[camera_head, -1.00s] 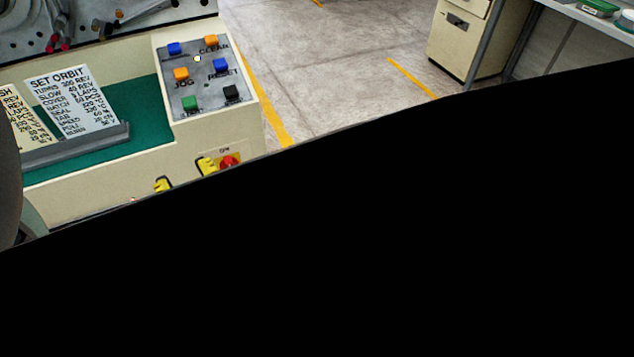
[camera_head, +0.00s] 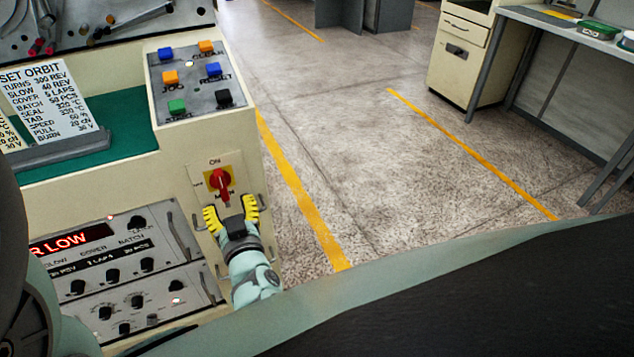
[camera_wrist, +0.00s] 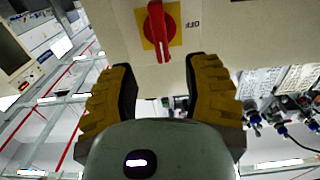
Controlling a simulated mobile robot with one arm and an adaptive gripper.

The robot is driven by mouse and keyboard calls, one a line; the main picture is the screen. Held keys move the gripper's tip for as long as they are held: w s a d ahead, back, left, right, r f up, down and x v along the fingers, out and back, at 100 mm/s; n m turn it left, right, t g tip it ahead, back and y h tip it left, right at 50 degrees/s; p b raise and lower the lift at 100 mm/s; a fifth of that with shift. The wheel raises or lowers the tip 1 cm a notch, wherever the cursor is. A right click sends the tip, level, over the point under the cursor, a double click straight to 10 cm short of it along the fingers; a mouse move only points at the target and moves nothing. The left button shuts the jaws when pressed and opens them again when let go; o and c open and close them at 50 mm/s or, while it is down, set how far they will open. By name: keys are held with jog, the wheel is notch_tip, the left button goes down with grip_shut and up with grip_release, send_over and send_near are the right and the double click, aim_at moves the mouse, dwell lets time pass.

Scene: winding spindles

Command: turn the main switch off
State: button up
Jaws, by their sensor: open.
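The main switch (camera_head: 221,183) is a red rotary handle on a yellow plate, on the front face of the cream cabinet. "ON" is printed above it. Its handle looks upright, toward "ON", in the head view. In the wrist view the switch (camera_wrist: 157,25) shows at the top centre, with "OFF" printed to its right. My gripper (camera_head: 231,209) has yellow ridged fingers and is open just below the switch. In the wrist view the open fingers (camera_wrist: 160,85) stand to either side below the handle, with nothing between them. Whether they touch the panel cannot be told.
A sloped button panel (camera_head: 195,80) with coloured buttons sits above the switch. A control unit with knobs and a red display (camera_head: 72,240) is to the left. A workbench (camera_head: 565,30) stands at the far right. The floor between is clear.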

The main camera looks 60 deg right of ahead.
aim_at(222, 186)
jog(key=x, duration=0.7)
jog(key=shift+w, duration=0.25)
jog(key=shift+w+d, duration=0.3)
jog(key=shift+w, duration=0.15)
jog(key=shift+o, duration=0.4)
jog(key=shift+s, duration=0.1)
grip_shut()
